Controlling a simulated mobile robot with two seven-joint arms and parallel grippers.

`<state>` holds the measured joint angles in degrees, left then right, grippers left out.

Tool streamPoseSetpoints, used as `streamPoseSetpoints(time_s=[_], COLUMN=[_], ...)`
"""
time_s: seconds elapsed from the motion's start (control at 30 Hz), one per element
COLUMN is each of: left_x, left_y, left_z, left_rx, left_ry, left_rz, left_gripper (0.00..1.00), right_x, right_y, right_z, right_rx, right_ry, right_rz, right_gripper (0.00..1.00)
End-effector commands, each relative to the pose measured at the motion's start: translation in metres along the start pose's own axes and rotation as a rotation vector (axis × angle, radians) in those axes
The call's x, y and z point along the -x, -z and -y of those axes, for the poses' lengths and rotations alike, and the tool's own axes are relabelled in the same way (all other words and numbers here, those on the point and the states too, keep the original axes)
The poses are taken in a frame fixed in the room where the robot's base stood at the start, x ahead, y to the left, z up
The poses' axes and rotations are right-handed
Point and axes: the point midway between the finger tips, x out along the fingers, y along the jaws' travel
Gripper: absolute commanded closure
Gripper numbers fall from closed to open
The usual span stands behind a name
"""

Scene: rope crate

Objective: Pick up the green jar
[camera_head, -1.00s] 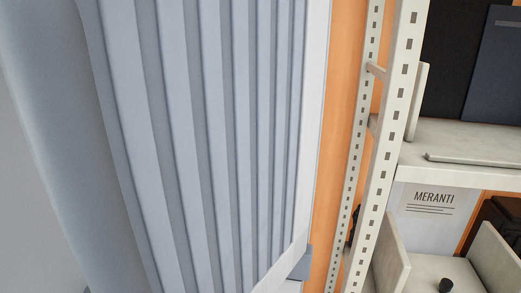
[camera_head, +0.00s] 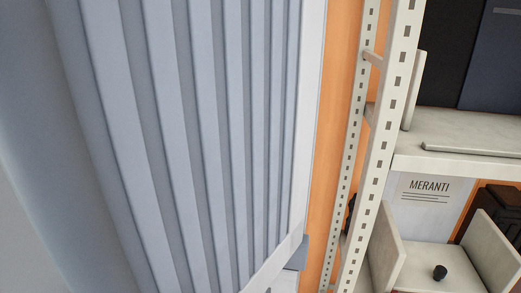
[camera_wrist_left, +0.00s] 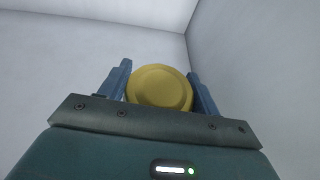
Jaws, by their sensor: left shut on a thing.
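In the left wrist view, my left gripper (camera_wrist_left: 161,88) has its two blue fingers on either side of a round yellow thing (camera_wrist_left: 160,86), shut on it. Only its flat, rimmed yellow top shows; its sides are hidden, so I cannot tell whether it is the green jar's lid. No green jar surface shows in either view. My right gripper is not in view.
In the head view, a large ribbed grey-blue panel (camera_head: 180,120) fills the left and middle. A pale metal rack (camera_head: 388,130) stands at right, with a box marked MERANTI (camera_head: 428,205) and a small black object (camera_head: 440,272). Pale walls (camera_wrist_left: 250,60) surround the left gripper.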

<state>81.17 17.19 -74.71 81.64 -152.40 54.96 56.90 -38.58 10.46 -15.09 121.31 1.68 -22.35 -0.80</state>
Motion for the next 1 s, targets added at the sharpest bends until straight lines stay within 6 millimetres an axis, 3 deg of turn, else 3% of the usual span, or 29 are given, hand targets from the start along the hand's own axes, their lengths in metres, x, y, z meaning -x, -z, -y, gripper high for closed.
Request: streamPoseSetpoints(time_s=[0.2,0.43,0.8,1.0], left_x=[0.001,0.004,0.030,0.038], left_y=[-0.002,-0.010,-0.073,-0.092], left_z=[0.000,0.000,0.001,0.001], left_rx=[0.000,0.002,0.000,0.000], left_ry=[0.000,0.000,0.001,0.000], left_rz=[0.005,0.007,0.008,0.005], left_gripper=[0.77,0.77,0.77,0.77], right_x=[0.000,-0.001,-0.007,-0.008], right_y=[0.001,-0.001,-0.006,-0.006], right_z=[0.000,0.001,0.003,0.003], right_rx=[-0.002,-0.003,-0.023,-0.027], right_ry=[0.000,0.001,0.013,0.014], right_rz=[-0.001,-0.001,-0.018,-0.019], right_gripper=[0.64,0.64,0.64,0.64])
